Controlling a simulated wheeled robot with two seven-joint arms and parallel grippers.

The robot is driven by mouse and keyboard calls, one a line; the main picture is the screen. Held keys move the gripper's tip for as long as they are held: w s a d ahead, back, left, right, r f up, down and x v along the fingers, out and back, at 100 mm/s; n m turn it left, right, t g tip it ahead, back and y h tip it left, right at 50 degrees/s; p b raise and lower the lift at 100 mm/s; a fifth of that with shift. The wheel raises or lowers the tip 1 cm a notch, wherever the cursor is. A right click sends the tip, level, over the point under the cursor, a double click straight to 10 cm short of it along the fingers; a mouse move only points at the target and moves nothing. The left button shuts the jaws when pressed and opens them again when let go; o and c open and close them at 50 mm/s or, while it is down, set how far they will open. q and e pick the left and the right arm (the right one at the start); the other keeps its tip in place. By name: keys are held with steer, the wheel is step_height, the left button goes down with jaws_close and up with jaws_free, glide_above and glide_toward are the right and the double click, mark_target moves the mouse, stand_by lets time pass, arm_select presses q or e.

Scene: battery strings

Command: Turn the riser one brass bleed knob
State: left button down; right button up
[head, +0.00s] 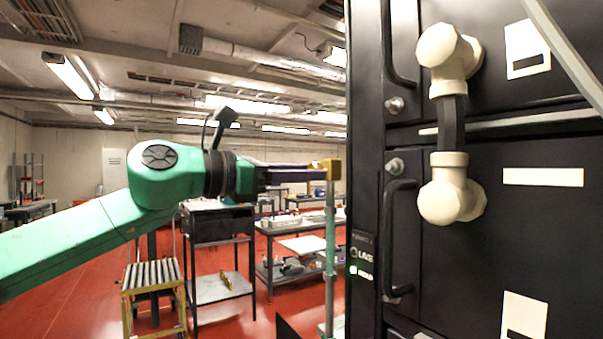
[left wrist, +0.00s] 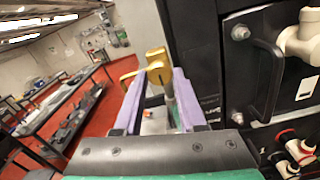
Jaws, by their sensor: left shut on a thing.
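The brass bleed knob (head: 333,167) sits at the top of a thin grey-green riser pipe (head: 330,235), beside the left edge of the black cabinet. My left gripper (head: 318,169) reaches it level from the left and is shut on it. In the left wrist view the brass knob (left wrist: 157,66) shows between the tips of the purple-lined fingers (left wrist: 155,78), with a brass lever part sticking out to the left. The riser's lower part is partly hidden behind the fingers there. My right gripper is not in view.
The black cabinet (head: 365,130) with handles and cream pipe fittings (head: 450,190) stands close on the right. A dark cart (head: 220,245), a yellow-framed roller stand (head: 152,275) and workbenches stand behind on the red floor. Open floor lies at the left.

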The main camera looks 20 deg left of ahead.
arm_select(q)
steer(key=c, duration=0.5)
jaws_free()
steer(key=shift+r, duration=0.1)
steer(key=b+v, duration=0.4)
steer(key=v, duration=1)
steer(key=shift+s+b, duration=0.25)
steer(key=shift+b, duration=0.05)
steer(key=shift+a, duration=0.15)
